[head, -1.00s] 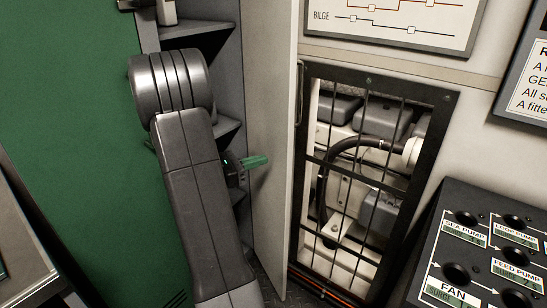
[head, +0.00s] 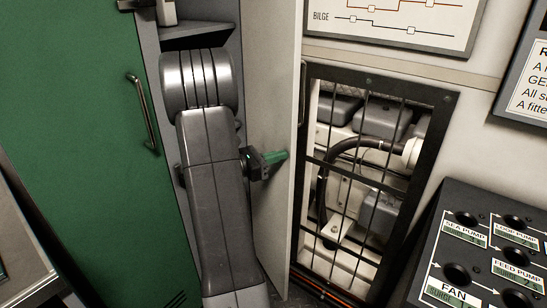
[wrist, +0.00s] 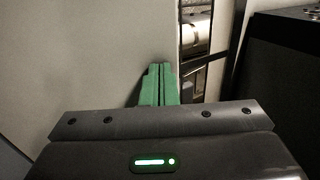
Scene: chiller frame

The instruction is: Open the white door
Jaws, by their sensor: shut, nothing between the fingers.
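The white door (head: 274,85) stands swung open, showing its inner face, with the shelved locker (head: 200,36) to its left. Its handle (head: 302,92) shows at the outer side of its free edge. My gripper (head: 277,157) has its green fingers closed together, empty, at the door's inner face near the free edge. In the wrist view the shut fingers (wrist: 160,84) point at the white door (wrist: 95,60), just left of its edge; I cannot tell whether they touch it. My arm hides much of the locker's inside.
A green door (head: 75,120) with a bar handle (head: 142,110) is at left. Right of the white door is a dark barred grille (head: 370,170) over pipes. A labelled control panel (head: 480,250) stands at lower right. There is little room between white door and grille.

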